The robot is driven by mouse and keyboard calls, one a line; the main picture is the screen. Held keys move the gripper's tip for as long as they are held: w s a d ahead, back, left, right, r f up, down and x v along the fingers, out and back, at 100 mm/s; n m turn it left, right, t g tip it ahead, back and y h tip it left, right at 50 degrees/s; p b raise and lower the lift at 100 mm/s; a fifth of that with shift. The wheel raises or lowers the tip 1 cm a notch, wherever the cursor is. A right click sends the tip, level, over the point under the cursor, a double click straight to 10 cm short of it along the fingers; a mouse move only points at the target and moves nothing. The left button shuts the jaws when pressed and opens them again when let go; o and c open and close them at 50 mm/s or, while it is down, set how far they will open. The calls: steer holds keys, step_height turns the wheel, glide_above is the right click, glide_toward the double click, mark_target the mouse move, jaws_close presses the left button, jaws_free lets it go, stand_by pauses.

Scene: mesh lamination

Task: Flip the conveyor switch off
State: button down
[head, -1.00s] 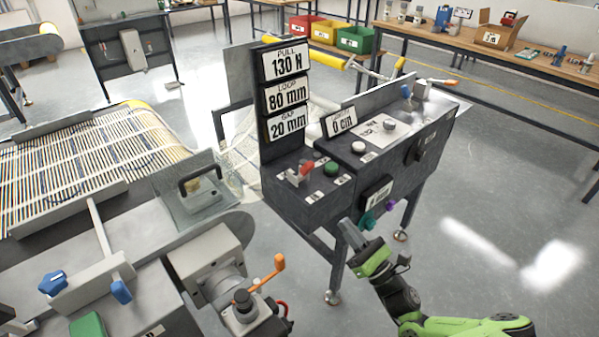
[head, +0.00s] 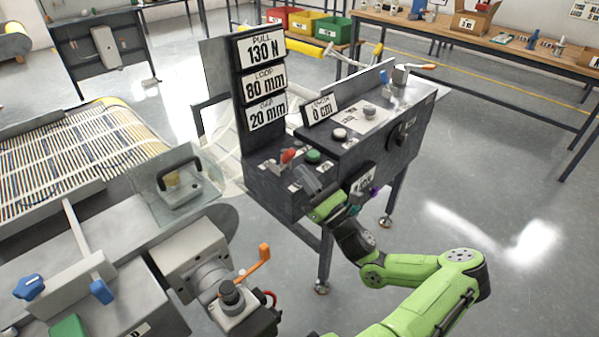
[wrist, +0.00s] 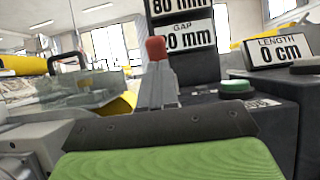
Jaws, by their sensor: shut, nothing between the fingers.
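A switch with a red-capped lever (head: 288,155) stands on the dark control panel in the head view. Left of a green button (head: 313,156), its lever is tilted. The red cap also shows in the wrist view (wrist: 156,48), just above my fingertips. My gripper (head: 304,173) is shut and empty, with its grey fingers close to the switch, on the near side of it. In the wrist view my closed fingers (wrist: 157,70) hide the lower part of the lever. I cannot tell whether they touch it.
Sign plates reading 130 N, 80 mm and 20 mm (head: 267,115) rise behind the switch. The right section of the console (head: 375,140) carries a length display (head: 320,107) and knobs. A slatted conveyor (head: 85,155) and a crank handle (head: 255,265) are at left.

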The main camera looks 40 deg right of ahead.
mark_target(286, 159)
steer(key=shift+x, duration=1.05)
steer(key=shift+r, duration=0.1)
